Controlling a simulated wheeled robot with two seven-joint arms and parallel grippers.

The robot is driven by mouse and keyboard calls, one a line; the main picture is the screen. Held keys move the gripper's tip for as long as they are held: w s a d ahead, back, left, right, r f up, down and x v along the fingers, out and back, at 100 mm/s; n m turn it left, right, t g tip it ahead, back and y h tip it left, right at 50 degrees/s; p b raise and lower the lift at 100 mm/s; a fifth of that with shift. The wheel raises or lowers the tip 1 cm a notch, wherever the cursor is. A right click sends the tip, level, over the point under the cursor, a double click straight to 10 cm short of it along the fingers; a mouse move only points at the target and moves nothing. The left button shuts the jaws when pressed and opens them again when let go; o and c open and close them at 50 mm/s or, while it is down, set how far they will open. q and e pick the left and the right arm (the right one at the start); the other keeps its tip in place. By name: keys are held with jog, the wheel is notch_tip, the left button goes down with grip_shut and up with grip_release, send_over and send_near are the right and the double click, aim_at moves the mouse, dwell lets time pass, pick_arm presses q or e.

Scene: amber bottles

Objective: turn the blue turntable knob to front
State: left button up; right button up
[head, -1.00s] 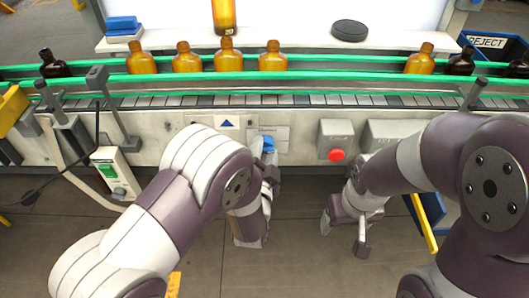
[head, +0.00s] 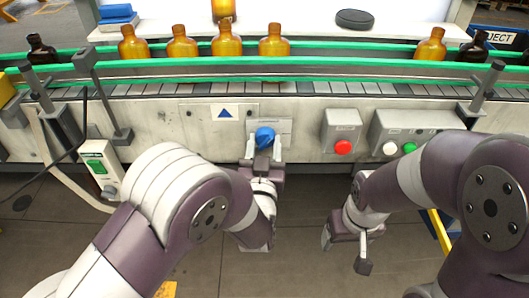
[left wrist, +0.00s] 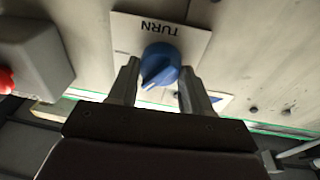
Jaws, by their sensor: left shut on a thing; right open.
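The blue turntable knob (head: 264,137) sits on a light plate on the front face of the conveyor. It also shows in the left wrist view (left wrist: 159,64), under the upside-down word TURN, with a pale mark on its lower left. My left gripper (head: 263,151) reaches up to the panel and is shut on the knob, with one finger on each side of it. In the left wrist view the two fingers (left wrist: 158,90) flank the knob. My right gripper (head: 345,248) is open and empty, hanging over the floor in front of the conveyor.
A red button (head: 343,147) is on a box right of the knob, with white and green buttons (head: 409,148) further right. Amber bottles (head: 228,40) stand on the belt behind green rails (head: 330,62). A grey post (head: 105,95) stands at left.

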pick_arm(q)
jog(key=n+b, duration=0.1)
jog(key=n, duration=0.1)
jog(key=n+y+b, duration=0.1)
jog(key=n+b, duration=0.2)
jog(key=shift+f+n, duration=0.3)
jog(key=shift+n, duration=0.1)
jog(key=shift+r+n+y+b, duration=0.15)
jog(key=shift+n+y+b, duration=0.25)
jog(key=shift+n+b, duration=0.65)
jog(key=o, duration=1.1)
jog(key=shift+c, duration=0.2)
jog(key=s+f, duration=0.1)
jog(key=s, duration=1.1)
jog(key=shift+s+a+f+p, duration=0.2)
jog(key=shift+s+f+p, duration=0.05)
jog(key=shift+f+p, duration=0.2)
